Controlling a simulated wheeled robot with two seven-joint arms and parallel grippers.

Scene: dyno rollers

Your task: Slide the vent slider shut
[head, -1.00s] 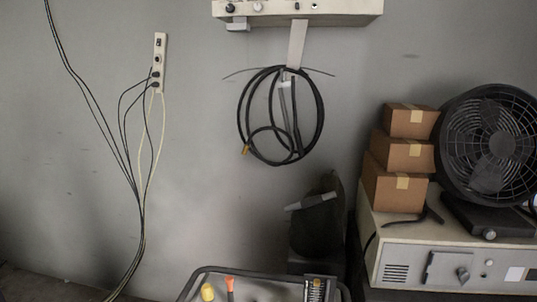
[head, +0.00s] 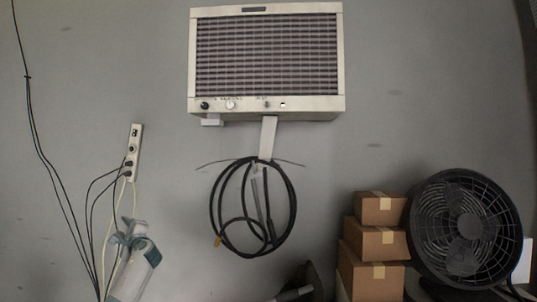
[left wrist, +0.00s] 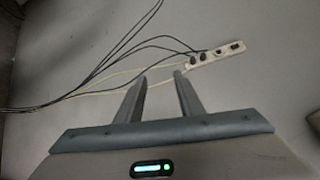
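A pale wall unit (head: 265,106) with a dark slatted vent grille (head: 266,55) hangs high on the wall in the head view. Its lower strip carries a black knob (head: 204,105), a white knob (head: 230,105) and a small lever-like control (head: 267,104). A pale tab (head: 211,121) sticks out under its lower left edge. I cannot tell which part is the vent slider or how it is set. My left gripper (head: 129,225) is low at the left, well below the unit. In the left wrist view its two fingers (left wrist: 161,78) are apart with nothing between them.
A power strip (head: 134,153) with hanging cables is close to my left gripper. A coiled black hose (head: 253,208) hangs below the unit. Stacked cardboard boxes (head: 378,243) and a black fan (head: 466,228) stand at lower right.

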